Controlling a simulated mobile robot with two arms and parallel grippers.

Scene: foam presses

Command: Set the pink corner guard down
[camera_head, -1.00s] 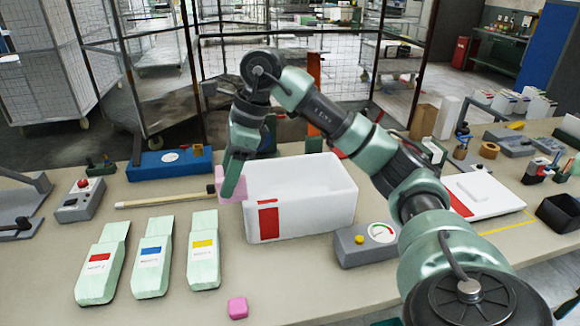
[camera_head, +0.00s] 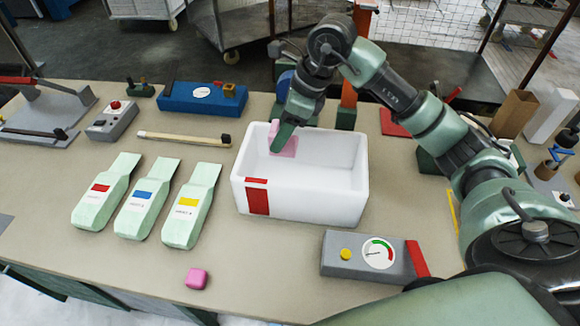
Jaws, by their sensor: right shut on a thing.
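My right gripper (camera_head: 284,138) is shut on the pink corner guard (camera_head: 288,149). It holds the guard over the open white bin (camera_head: 352,205), at the bin's back left part. The guard's lower part shows inside the bin's outline, and I cannot tell whether it touches the bin. The fingers hide part of the guard. The white bin has a red patch (camera_head: 257,200) on its front left. My left gripper is not in view.
Three pale green pouches (camera_head: 146,200) lie left of the bin. A small pink block (camera_head: 196,278) lies near the front edge. A grey gauge box (camera_head: 350,262) stands in front right of the bin. A wooden-handled tool (camera_head: 180,138) and a blue box (camera_head: 203,97) lie behind the pouches.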

